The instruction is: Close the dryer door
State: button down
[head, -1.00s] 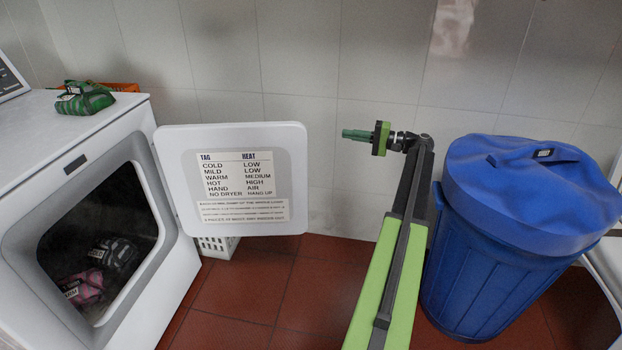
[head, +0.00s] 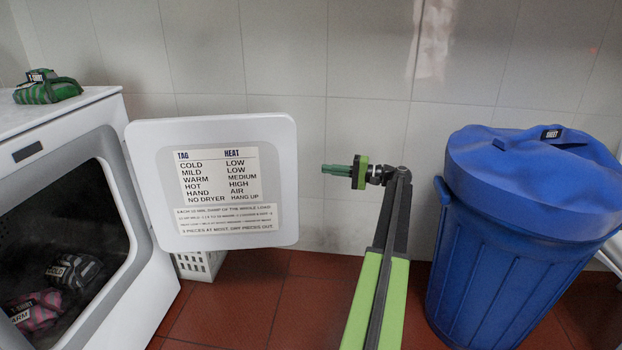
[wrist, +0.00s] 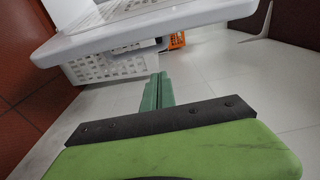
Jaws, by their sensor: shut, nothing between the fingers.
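The white dryer (head: 85,215) stands at the left in the head view. Its door (head: 225,224) is swung wide open to the right, with a tag-and-heat chart (head: 215,187) on its inner face. My gripper (head: 328,169) is shut and empty, just right of the door's free edge, with a small gap between them in that view. In the wrist view the green fingers (wrist: 158,82) are together and point toward the door's edge (wrist: 150,36); I cannot tell whether they touch it.
Dark bundles (head: 72,270) and pink bundles (head: 35,312) lie inside the drum. A green bundle (head: 48,90) sits on the dryer top. A white basket (head: 198,264) is behind the door. A blue lidded bin (head: 515,250) stands at the right. Red floor shows between dryer and bin.

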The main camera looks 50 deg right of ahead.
jog(key=w+a, duration=0.5)
jog(key=a, duration=0.2)
jog(key=shift+w, duration=0.25)
